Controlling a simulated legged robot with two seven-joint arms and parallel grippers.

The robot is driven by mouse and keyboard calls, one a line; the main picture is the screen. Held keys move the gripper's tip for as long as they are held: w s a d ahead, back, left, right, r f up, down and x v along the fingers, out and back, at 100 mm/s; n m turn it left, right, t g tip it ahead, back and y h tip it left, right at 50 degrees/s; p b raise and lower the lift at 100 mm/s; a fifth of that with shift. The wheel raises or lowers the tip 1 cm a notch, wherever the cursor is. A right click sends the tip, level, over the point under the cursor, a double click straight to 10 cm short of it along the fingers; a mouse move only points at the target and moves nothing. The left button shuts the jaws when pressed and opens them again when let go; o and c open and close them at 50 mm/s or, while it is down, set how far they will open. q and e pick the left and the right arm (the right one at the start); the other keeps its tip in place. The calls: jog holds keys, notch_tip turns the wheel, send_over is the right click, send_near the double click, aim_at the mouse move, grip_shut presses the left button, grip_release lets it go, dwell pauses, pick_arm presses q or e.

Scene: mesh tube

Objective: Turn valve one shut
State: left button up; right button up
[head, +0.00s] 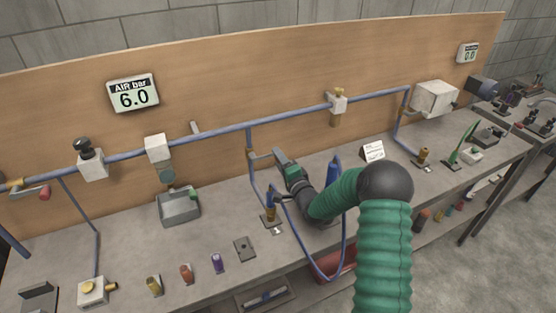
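A lever valve with a red handle end (45,193) sits on the blue pipe at the far left. A small brass fitting (250,155) sits on a blue drop pipe near the middle of the board. No label reading valve one is legible, so I cannot tell which one it is. My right gripper (278,158), on a green-sleeved arm, is just right of the brass fitting and the drop pipe. Its fingers are small and partly hidden, so I cannot tell whether they are open or touch anything. My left gripper is out of view.
The left display (134,94) reads AIR bar 6.0. A blue hose (318,268) loops below my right arm. Several small fittings and a grey tray (179,207) are on the bench (120,248).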

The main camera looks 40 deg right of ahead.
jog(key=shift+s+a, duration=0.15)
jog(key=b+v, duration=0.1)
jog(key=v, duration=1.5)
jog(key=shift+s+d+b, duration=0.2)
jog(key=shift+b, duration=0.15)
jog(key=shift+f, duration=0.15)
